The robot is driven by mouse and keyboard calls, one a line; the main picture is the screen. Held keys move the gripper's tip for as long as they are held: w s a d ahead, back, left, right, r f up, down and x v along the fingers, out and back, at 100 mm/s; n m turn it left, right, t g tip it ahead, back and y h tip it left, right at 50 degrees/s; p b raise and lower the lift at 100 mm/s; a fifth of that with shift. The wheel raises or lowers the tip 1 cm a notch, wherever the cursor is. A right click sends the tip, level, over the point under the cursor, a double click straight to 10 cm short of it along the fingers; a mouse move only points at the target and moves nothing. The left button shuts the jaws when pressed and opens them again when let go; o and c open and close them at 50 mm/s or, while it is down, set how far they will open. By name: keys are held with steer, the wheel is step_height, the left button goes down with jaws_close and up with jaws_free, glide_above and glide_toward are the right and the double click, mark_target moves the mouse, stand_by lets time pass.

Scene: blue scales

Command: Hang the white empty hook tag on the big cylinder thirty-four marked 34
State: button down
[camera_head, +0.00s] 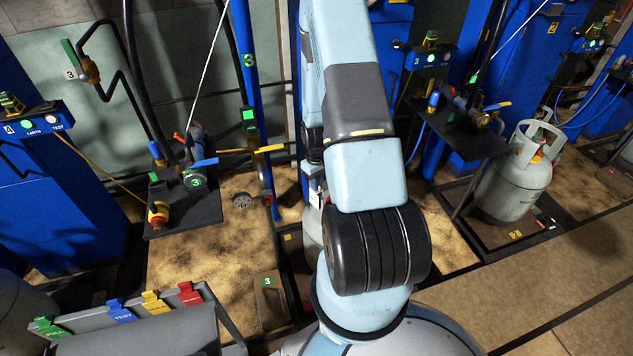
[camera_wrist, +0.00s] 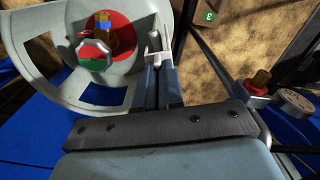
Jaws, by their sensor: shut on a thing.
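In the wrist view my gripper (camera_wrist: 156,62) is shut on a thin white piece (camera_wrist: 154,42), which appears to be the white hook tag. Its lettering cannot be read. It is close to the right side of the grey collar of a cylinder (camera_wrist: 62,35); whether it touches the collar is unclear. Inside the collar are a red top and a brass valve (camera_wrist: 102,32) with a red and green handwheel. In the head view my arm hides most of this cylinder and the gripper; a small white patch (camera_head: 316,198) shows beside the arm. No 34 marking is visible.
A tag rack (camera_head: 140,338) holds green, blue, yellow and red tags at the lower left. A grey cylinder (camera_head: 513,180) stands on the right scale. A black shelf with valves (camera_head: 185,215) is left of my arm. A gauge (camera_wrist: 296,102) shows right in the wrist view.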

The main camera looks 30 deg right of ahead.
steer(key=shift+f, duration=0.45)
steer(key=shift+f, duration=0.4)
steer(key=shift+f, duration=0.25)
steer(key=c, duration=1.2)
jaws_free()
steer(key=shift+r, duration=0.1)
steer(key=shift+r, duration=3.65)
